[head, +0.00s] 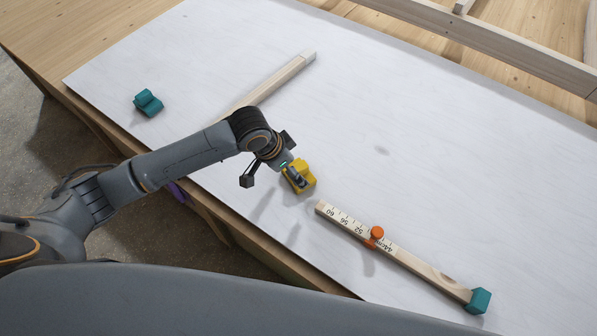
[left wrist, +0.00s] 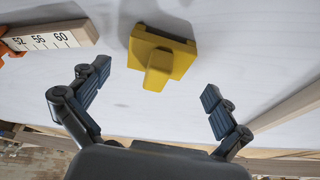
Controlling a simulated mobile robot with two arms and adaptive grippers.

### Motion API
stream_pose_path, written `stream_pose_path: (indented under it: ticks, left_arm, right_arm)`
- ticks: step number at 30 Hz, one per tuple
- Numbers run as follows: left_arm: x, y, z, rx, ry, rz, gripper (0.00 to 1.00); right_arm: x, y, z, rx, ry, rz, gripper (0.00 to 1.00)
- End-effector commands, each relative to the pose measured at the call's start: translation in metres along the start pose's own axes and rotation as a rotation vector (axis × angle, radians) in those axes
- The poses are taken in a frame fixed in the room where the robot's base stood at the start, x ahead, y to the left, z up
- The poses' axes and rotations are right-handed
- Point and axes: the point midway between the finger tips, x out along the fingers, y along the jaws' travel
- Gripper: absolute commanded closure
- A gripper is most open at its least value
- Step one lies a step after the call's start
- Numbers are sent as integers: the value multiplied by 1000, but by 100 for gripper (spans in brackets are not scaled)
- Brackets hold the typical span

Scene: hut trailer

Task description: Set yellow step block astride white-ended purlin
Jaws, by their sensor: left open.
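The yellow step block (head: 307,170) lies on the white sheet, below the tip of my left arm. In the left wrist view the yellow block (left wrist: 178,52) has a wide base and a narrower raised step. My left gripper (head: 295,177) is open over the block. In the left wrist view its fingers (left wrist: 156,82) stand apart on either side, with no visible contact. The white-ended purlin (head: 277,80) is a pale bar on the sheet, farther back, its pale end at upper right; my arm hides its near end. My right gripper is not in view.
A wooden rule bar (head: 344,219) with an orange slider (head: 376,233) and a teal end block (head: 478,301) lies to the right. Another teal block (head: 148,102) sits at left. A timber frame (head: 480,45) stands at the back. The sheet's middle (head: 420,140) is clear.

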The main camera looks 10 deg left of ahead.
Motion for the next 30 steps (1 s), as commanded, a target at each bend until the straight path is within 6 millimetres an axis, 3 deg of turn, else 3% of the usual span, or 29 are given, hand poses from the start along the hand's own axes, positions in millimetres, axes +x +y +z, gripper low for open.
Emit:
stream_pose_path:
  ticks: [9,17,24,27,30]
  left_arm:
    - [41,2,-4,0,-1,0,0]
    - [44,2,-3,1,0,-1,0]
    - [44,2,-3,1,-1,-1,49]
    - [44,2,-3,1,0,-1,58]
    - [44,2,-3,1,-1,0,58]
  right_arm:
    - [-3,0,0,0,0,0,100]
    - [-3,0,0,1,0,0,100]
    - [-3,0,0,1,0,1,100]
    - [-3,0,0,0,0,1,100]
    - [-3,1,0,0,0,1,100]
